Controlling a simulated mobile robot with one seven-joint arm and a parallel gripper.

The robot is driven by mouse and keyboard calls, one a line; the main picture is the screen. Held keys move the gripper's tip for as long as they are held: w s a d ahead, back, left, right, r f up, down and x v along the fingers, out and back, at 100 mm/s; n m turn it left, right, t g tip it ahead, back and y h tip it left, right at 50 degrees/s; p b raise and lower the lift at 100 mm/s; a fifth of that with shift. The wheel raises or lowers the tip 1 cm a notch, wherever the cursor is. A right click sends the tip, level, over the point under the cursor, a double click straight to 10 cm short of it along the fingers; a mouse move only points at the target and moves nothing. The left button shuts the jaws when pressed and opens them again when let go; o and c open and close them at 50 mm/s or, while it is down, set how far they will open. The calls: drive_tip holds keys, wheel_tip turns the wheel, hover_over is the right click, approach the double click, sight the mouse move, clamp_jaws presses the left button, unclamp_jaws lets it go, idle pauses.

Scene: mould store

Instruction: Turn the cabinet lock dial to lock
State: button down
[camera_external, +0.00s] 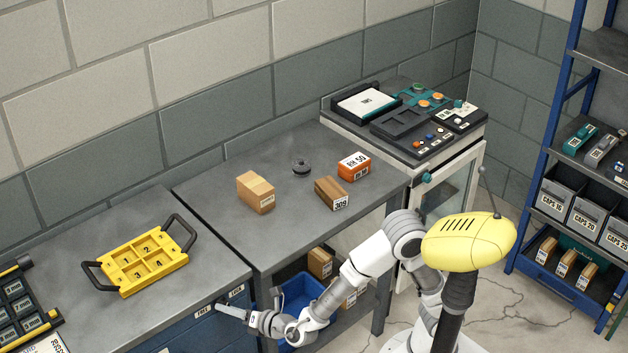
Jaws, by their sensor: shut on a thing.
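A blue cabinet (190,334) sits under the left grey worktop. Two small white labels show along its top edge, a left label (203,310) and a right label (236,291); the writing is too small to read surely. My gripper (220,308) reaches in from the right, low at the cabinet front between these labels. It is shut on the lock dial there. The dial is hidden by my gripper, so its pointing direction cannot be told.
A yellow tray (150,283) with black handles lies on the left worktop above. The middle bench (225,180) carries boxes and a dark round piece. A blue bin (303,292) stands beneath it, beside my arm. A blue rack (540,190) stands at right.

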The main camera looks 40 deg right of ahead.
drive_tip(key=shift+f+m+y, duration=0.1)
drive_tip(key=shift+m+y, duration=0.2)
drive_tip(key=shift+m, duration=0.4)
drive_tip(key=shift+c, duration=2.3)
unclamp_jaws()
drive_tip(key=p+v, duration=0.2)
drive_tip(key=v, duration=1)
drive_tip(key=shift+f+p, duration=0.2)
drive_tip(key=shift+p, duration=0.2)
drive_tip(key=shift+s+d, duration=0.1)
